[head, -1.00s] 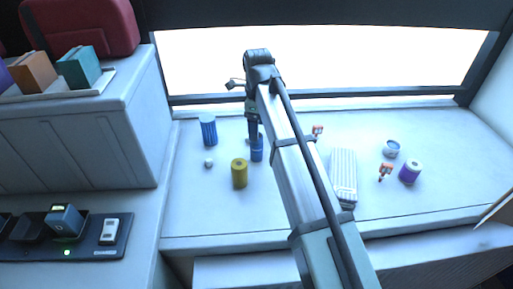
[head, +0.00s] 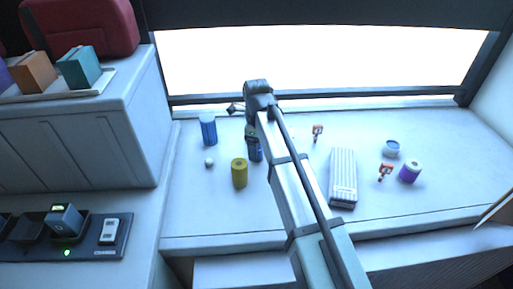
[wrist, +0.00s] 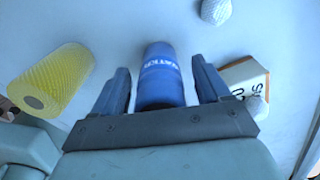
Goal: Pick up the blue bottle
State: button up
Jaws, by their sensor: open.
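The blue bottle (head: 256,152) stands on the white counter, partly hidden by my arm in the head view. In the wrist view the blue bottle (wrist: 161,78), with white lettering, lies between my two fingers, with a visible gap on each side. My gripper (wrist: 159,76) is open around it and not closed on it. In the head view my gripper (head: 251,132) is at the bottle, its fingers mostly hidden.
An orange-and-white box (wrist: 246,78) is beside my right finger. A striped white case (head: 343,178) and purple roll (head: 410,172) lie right.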

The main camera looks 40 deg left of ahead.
jog(key=c, duration=1.2)
jog(key=shift+c, duration=0.2)
